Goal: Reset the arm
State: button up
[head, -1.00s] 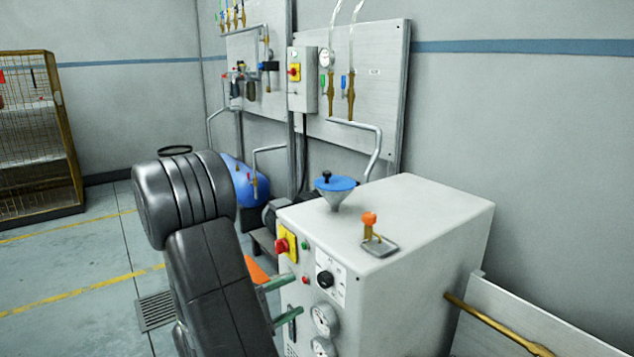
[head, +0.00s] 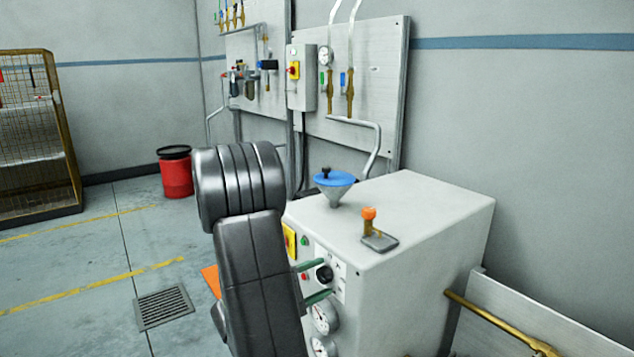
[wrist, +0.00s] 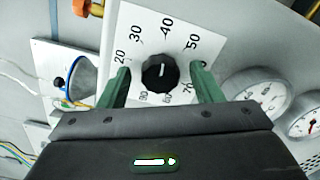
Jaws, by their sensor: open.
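My gripper (head: 317,282) is in front of the white machine cabinet (head: 420,225). Its two green fingers are apart, one on each side of a black rotary knob (head: 324,275) on the cabinet's front. In the wrist view, my gripper (wrist: 163,85) shows the knob (wrist: 160,73) between the open fingers, with a gap on both sides. The knob sits on a white dial plate (wrist: 160,30) with printed numbers. Whether the fingertips touch the panel cannot be told. My dark arm covers part of the cabinet's front in the head view.
Pressure gauges (head: 324,318) sit below the knob. A red bin (head: 176,174) stands behind my arm. The floor at left is open, with a drain grate (head: 164,307).

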jog(key=p+v, duration=0.3)
jog(key=v, duration=1.1)
jog(key=b+x, duration=0.3)
jog(key=x, duration=1.1)
jog(key=shift+d+f, duration=0.1)
jog(key=shift+d, duration=0.05)
jog(key=shift+r+p, duration=0.35)
jog(key=shift+p, duration=0.35)
jog(key=n+p, duration=0.5)
jog(key=p, duration=0.2)
jog(key=shift+w+p, duration=0.1)
jog(key=shift+p, duration=0.25)
jog(key=n+p, duration=0.2)
jog(key=p, duration=0.1)
jog(key=n+p, duration=0.3)
jog(key=p, duration=0.1)
jog(key=shift+a+r, duration=0.1)
jog(key=shift+a, duration=0.1)
jog(key=n+p, duration=0.2)
jog(key=shift+w+f+n+p, duration=0.1)
jog(key=shift+f+n+p, duration=0.1)
jog(key=shift+n+p, duration=0.2)
